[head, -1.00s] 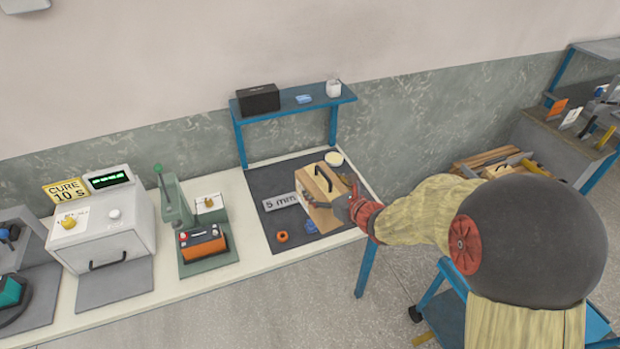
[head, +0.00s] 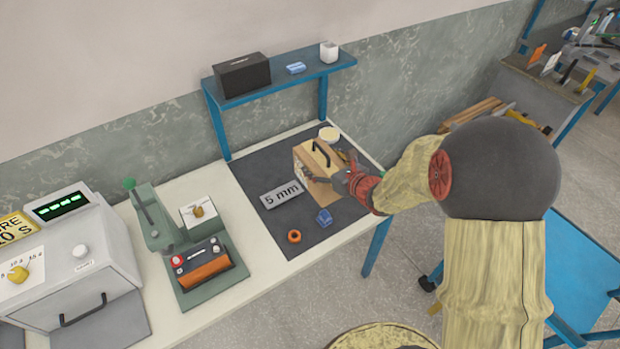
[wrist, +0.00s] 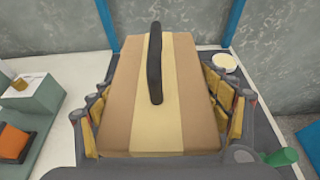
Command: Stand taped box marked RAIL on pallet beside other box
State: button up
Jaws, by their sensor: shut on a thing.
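A brown cardboard box (head: 307,162) with a pale tape strip and a black handle on top is at the right end of the bench, over the dark grey mat (head: 262,181). My gripper (head: 345,182) is shut on it from the right in the head view. In the wrist view the box (wrist: 180,90) fills the middle, with padded fingers on both its sides. I cannot see a RAIL mark on it. Whether its underside touches the mat is hidden. I cannot make out the other box; the pallet is not clear either.
A "5 mm" sign (head: 282,194), an orange ring (head: 294,236) and a blue item (head: 324,217) lie on the mat. A blue shelf (head: 290,78) stands behind, holding a black box (head: 242,75). A blue cart (head: 585,260) is at right.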

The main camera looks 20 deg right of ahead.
jog(key=w+d+r+b, duration=0.1)
jog(key=w+d+b, duration=0.1)
jog(key=d, duration=0.9)
jog(key=shift+w, duration=0.35)
jog(key=s+d, duration=0.1)
jog(key=d, duration=0.3)
jog(key=s+d+b, duration=0.1)
jog(key=d, duration=0.4)
jog(key=s+d, duration=0.1)
jog(key=d, duration=0.4)
jog(key=shift+s+r, duration=0.25)
jog(key=shift+r, duration=0.1)
jog(key=shift+w+a+f+b, duration=0.3)
jog(key=shift+a+f+b, duration=0.95)
jog(key=shift+a+f, duration=1)
jog(key=shift+w+a+f+b, duration=0.25)
jog(key=shift+a+f+b, duration=1.05)
jog(key=shift+a+f, duration=0.9)
jog(key=shift+w+a+f+b, duration=0.3)
jog(key=shift+a+f+b, duration=0.95)
jog(key=shift+a+f, duration=1)
jog(key=shift+a+r, duration=0.2)
jog(key=shift+a, duration=0.05)
jog(key=o, duration=1.6)
jog(key=shift+s+f, duration=0.1)
jog(key=shift+f, duration=0.2)
jog(key=o, duration=0.5)
jog(key=shift+r, duration=0.1)
